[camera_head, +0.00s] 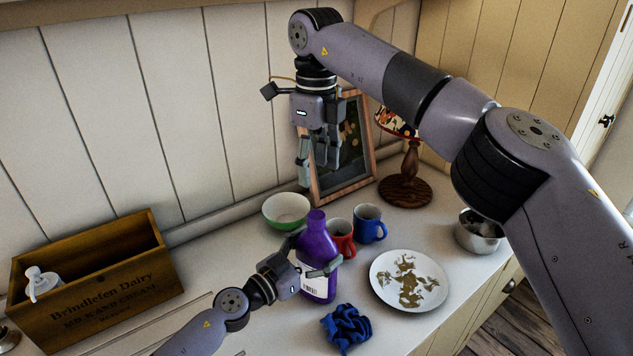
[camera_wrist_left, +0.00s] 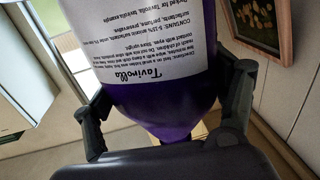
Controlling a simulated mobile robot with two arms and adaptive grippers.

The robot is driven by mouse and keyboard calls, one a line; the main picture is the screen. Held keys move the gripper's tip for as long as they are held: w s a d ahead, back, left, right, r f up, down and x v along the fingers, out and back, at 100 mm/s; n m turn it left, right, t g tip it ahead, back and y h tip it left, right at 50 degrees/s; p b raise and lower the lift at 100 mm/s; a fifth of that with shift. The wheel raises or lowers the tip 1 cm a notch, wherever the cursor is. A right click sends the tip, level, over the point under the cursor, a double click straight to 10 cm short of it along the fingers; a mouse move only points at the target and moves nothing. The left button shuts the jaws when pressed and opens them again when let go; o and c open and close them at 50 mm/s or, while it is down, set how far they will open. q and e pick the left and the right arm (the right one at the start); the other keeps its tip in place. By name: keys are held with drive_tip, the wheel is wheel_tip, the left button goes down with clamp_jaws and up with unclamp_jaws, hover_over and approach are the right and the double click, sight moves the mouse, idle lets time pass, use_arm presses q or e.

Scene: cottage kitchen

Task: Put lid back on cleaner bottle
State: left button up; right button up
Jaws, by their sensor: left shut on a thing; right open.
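The purple cleaner bottle (camera_head: 318,240) with a white label stands upright on the counter in the head view. My left gripper (camera_head: 312,262) is shut around its body, a finger on either side. In the left wrist view the bottle (camera_wrist_left: 178,112) fills the middle between the fingers of my left gripper (camera_wrist_left: 168,118), its label text upside down. The bottle's top is purple and small in the head view; I cannot tell whether a lid is on it. No separate lid can be made out. My right gripper (camera_head: 318,170) is open, empty, fingers down, above the counter before the picture frame.
Red (camera_head: 341,240) and blue (camera_head: 369,224) mugs stand close behind the bottle. A green bowl (camera_head: 286,211), picture frame (camera_head: 371,150) and lamp (camera_head: 405,190) are at the back. A dirty plate (camera_head: 381,288), blue cloth (camera_head: 346,327), metal bowl (camera_head: 478,238) and wooden crate (camera_head: 60,325) surround it.

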idle(0.3)
use_arm(q)
drive_tip(key=o, duration=2.4)
drive_tip(key=shift+c, duration=0.2)
drive_tip(key=shift+a, duration=0.1)
drive_tip(key=v, duration=1.2)
